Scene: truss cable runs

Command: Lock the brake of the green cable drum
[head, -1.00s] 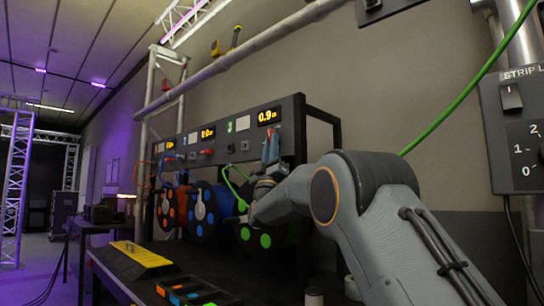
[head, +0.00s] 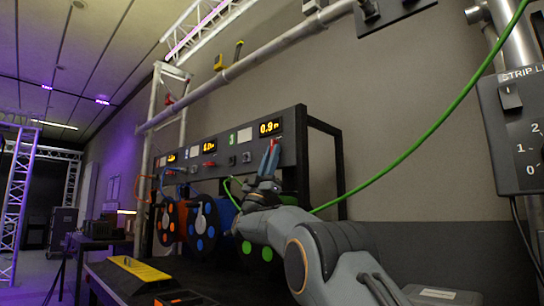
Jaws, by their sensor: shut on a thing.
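The green cable drum (head: 264,253) is on the right of the row of drums in the head view. My arm covers most of it, and a few green spots show below the arm. My gripper (head: 249,194) is in front of the drum's upper part, small and partly hidden by my own wrist. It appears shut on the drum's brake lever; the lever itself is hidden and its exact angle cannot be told. A green cable (head: 437,122) runs from the upper right down behind my arm.
A blue drum (head: 211,238) and an orange drum (head: 165,226) stand to the left, each with a pale lever. A dark panel (head: 292,146) with lit displays is above. A red-and-blue upright piece (head: 269,160) shows before it. A yellow piece (head: 139,267) lies on the black bench.

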